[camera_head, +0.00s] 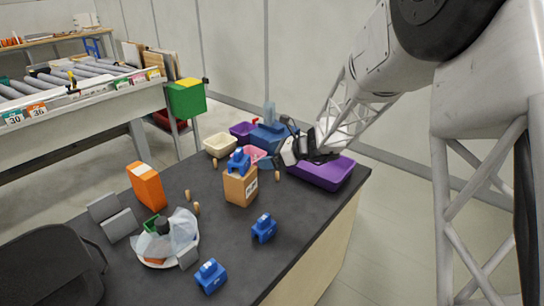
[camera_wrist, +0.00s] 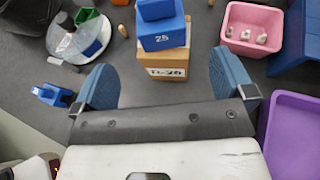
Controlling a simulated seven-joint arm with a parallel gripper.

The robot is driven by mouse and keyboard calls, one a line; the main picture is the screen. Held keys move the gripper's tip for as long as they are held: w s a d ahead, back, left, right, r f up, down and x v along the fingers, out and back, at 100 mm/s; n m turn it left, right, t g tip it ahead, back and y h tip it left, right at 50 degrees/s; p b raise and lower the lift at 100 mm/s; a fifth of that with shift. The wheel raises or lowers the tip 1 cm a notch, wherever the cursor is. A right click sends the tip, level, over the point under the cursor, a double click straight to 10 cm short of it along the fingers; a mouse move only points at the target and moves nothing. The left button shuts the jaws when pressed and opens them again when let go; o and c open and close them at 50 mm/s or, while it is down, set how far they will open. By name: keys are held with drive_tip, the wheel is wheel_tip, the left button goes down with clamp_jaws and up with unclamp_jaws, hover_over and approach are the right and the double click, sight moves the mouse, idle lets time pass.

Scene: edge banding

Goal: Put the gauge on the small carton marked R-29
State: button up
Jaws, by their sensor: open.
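The small carton (camera_head: 241,187) is a brown box standing upright near the middle of the dark table; its label in the wrist view (camera_wrist: 168,73) appears to read R-29. A blue gauge (camera_head: 239,161) rests on its top, and in the wrist view the gauge (camera_wrist: 163,38) shows the number 25. My gripper (camera_head: 292,150) is open and empty, to the right of the carton in the head view. In the wrist view its two blue fingers (camera_wrist: 165,82) are spread wide, with the carton and gauge beyond them, apart from both.
Two more blue gauges (camera_head: 264,228) (camera_head: 211,276) stand on the front of the table. A purple bin (camera_head: 322,175), a pink bin (camera_wrist: 254,29), a cream bin (camera_head: 220,144) and a blue container (camera_head: 270,135) are behind. An orange box (camera_head: 147,187) and a wrapped bowl (camera_head: 168,240) stand left.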

drive_tip(key=s+d+r+n+g+h, duration=0.1)
drive_tip(key=s+d+r+n+h, duration=0.2)
drive_tip(key=s+n, duration=0.4)
drive_tip(key=s+d+r+n+g+h, duration=0.1)
drive_tip(key=s+d+r+n+h, duration=0.3)
drive_tip(key=s, duration=1.7)
drive_tip(key=s+d+r+n+h, duration=0.3)
drive_tip(key=s+n, duration=0.8)
drive_tip(key=s, duration=0.4)
drive_tip(key=d+h, duration=0.1)
drive_tip(key=h, duration=0.1)
drive_tip(key=shift+d+r+g+h, duration=0.15)
drive_tip(key=shift+d+g+h, duration=0.2)
drive_tip(key=shift+g+h, duration=0.05)
